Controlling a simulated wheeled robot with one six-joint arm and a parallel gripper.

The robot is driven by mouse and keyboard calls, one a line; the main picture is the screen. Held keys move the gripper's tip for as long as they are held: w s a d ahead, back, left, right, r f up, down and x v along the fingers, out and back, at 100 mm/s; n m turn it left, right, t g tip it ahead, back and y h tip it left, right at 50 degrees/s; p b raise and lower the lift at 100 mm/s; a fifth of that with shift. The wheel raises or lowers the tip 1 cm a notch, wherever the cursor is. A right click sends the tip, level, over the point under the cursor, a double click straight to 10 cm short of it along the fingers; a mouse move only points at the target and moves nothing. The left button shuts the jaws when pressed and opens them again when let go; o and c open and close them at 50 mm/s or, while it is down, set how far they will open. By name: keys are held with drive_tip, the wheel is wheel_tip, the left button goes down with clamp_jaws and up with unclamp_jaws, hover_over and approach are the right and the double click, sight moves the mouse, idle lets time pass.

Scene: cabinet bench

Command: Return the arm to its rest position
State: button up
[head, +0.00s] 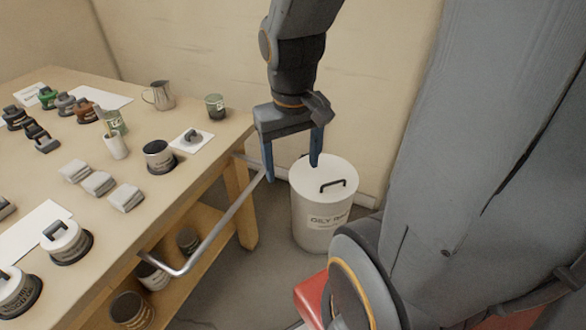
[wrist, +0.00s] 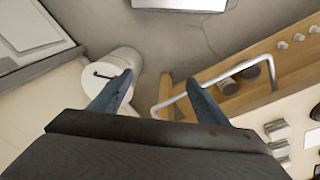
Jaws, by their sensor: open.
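My gripper (head: 292,162) hangs from my arm with its blue fingers pointing down and spread apart. Nothing is between the fingers. In the head view it is off the right end of the wooden bench (head: 215,165), in front of and above a white lidded bin (head: 322,222). The bin (wrist: 122,62) is beside the left finger there, and the metal rail is near the right finger.
A metal rail (head: 222,232) sticks out from the bench's side, close to the gripper. The bench top holds several lidded pots, grey blocks (head: 98,184), a metal jug (head: 159,95) and a dark jar (head: 159,157). Jars stand on the lower shelf. Floor (head: 265,285) is clear between bench and bin.

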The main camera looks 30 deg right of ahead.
drive_tip(key=s+a+r+n+p, duration=0.1)
drive_tip(key=s+a+r+p, duration=0.2)
drive_tip(key=a+r+p, duration=0.2)
drive_tip(key=a+p, duration=0.1)
drive_tip(key=p, duration=0.2)
drive_tip(key=shift+s+a+r+g+y, duration=0.2)
drive_tip(key=shift+s+r+g+y, duration=0.1)
drive_tip(key=shift+g, duration=0.1)
